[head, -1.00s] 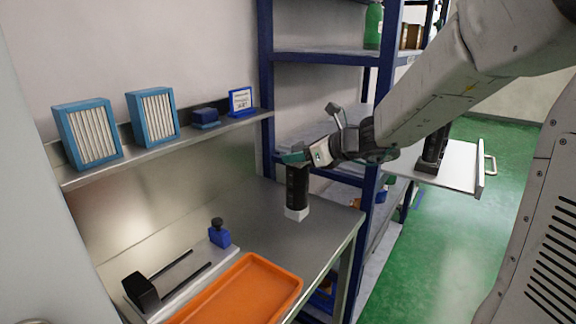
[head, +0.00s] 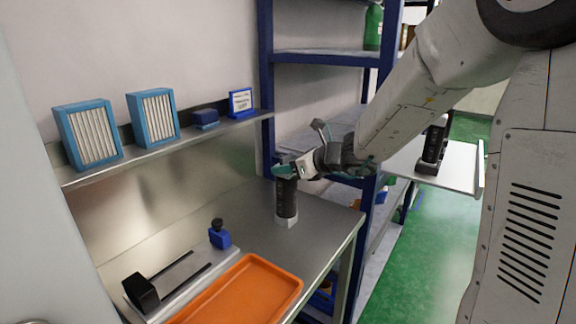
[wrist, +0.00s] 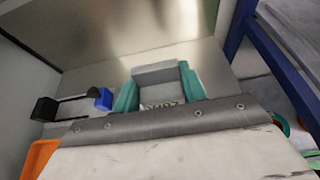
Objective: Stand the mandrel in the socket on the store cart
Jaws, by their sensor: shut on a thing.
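The mandrel, a black cylinder (head: 287,195) with a pale grey lower end, hangs upright under my gripper (head: 286,171) over the right part of the steel bench. I cannot tell whether its lower end touches the bench. My gripper's teal fingers are shut on its top. In the wrist view, a grey block with lettering (wrist: 155,76) sits between the teal fingers (wrist: 160,92). The store cart, with a white top (head: 463,167) and a handle, stands at the right beyond the rack. A black upright piece on a dark base (head: 433,145) stands on it. No empty socket is clearly visible there.
A blue-framed rack (head: 378,100) stands between bench and cart. On the bench are an orange tray (head: 250,290), a black block with rods (head: 141,292) and a blue block (head: 220,236). Blue-framed filters (head: 88,135) line the wall shelf. Green floor (head: 440,230) is clear.

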